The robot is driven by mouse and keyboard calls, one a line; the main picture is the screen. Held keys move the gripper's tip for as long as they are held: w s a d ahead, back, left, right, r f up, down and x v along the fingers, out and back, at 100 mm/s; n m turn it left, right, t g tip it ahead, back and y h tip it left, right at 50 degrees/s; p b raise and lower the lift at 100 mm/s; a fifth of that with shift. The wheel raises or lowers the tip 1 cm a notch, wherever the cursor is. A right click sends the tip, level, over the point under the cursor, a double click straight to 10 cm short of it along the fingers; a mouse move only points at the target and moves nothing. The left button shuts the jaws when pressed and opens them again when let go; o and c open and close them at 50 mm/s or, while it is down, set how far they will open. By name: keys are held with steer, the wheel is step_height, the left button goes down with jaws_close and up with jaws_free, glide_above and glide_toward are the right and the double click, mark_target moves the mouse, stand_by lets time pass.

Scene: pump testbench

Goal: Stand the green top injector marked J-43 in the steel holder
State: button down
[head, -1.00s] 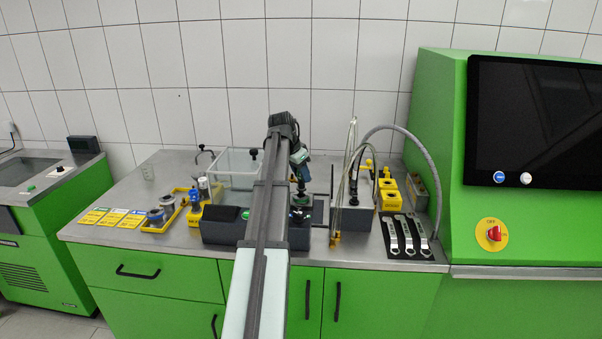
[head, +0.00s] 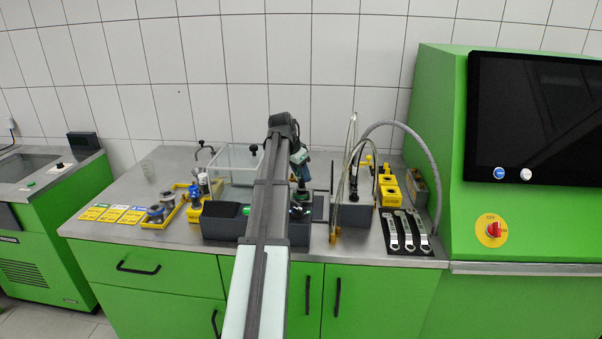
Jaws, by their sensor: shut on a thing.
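My gripper (head: 301,203) is at the right end of the dark block (head: 222,228) near the middle of the bench, pointing down. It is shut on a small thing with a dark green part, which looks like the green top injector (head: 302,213). The thing is small and partly covered by the gripper, and no J-43 marking can be read. My arm crosses the middle of the view and hides part of the block and the bench. I cannot make out the steel holder, or whether the injector touches anything.
A clear tank (head: 226,165) stands behind the block. To the left are a yellow tray (head: 167,217) with parts and several label cards (head: 113,214). To the right are thin bent pipes (head: 346,185), yellow blocks (head: 390,197) and wrenches on a black mat (head: 408,246).

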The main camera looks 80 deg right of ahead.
steer(key=shift+f, duration=0.45)
stand_by(0.6)
steer(key=c, duration=0.7)
jaws_free()
steer(key=shift+r, duration=0.15)
steer(key=shift+r, duration=3.4)
